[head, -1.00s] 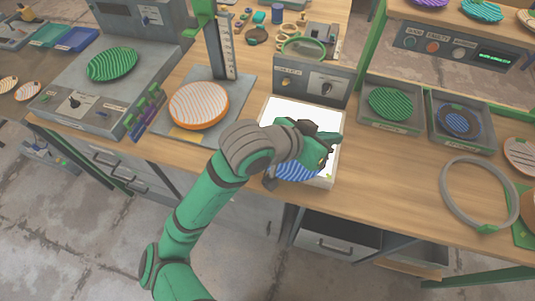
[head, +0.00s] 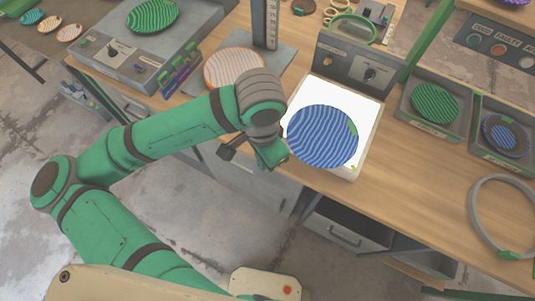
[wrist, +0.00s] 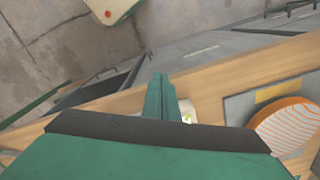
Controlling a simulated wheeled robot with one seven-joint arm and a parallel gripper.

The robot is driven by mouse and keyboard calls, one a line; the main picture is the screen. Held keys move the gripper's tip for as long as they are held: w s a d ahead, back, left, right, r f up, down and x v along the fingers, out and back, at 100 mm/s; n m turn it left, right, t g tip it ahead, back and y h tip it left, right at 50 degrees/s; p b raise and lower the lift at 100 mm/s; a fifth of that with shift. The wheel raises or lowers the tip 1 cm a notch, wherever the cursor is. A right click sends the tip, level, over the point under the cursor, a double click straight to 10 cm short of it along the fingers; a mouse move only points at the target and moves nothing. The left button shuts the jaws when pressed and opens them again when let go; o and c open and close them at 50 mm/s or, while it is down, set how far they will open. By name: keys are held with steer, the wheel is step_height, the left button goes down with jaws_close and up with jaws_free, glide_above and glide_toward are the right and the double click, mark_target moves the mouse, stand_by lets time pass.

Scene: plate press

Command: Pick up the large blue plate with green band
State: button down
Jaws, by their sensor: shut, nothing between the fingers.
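The large blue plate (head: 320,138), with wavy lighter stripes and a small green patch at its right rim, lies on a lit white panel (head: 350,92). It is fully visible in the head view, and nothing holds it. My gripper (head: 274,160) is left of the plate, apart from it, near the bench's front edge. In the wrist view my fingers (wrist: 162,95) are together and empty. A small piece of the white panel shows behind them, and the plate is hidden there.
An orange-rimmed striped plate (head: 234,68) sits on a grey stand left of the panel and also shows in the wrist view (wrist: 288,128). Trays with a green plate (head: 435,103) and a dark blue plate (head: 505,135) stand right. A grey ring (head: 475,215) lies front right.

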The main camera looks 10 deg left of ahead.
mark_target(294, 149)
steer(key=w+d, duration=0.6)
steer(key=d, duration=0.1)
steer(key=shift+w, duration=0.4)
steer(key=shift+w+d+f, duration=0.15)
steer(key=shift+w, duration=0.05)
steer(key=shift+s+f, duration=0.15)
steer(key=shift+f, duration=0.5)
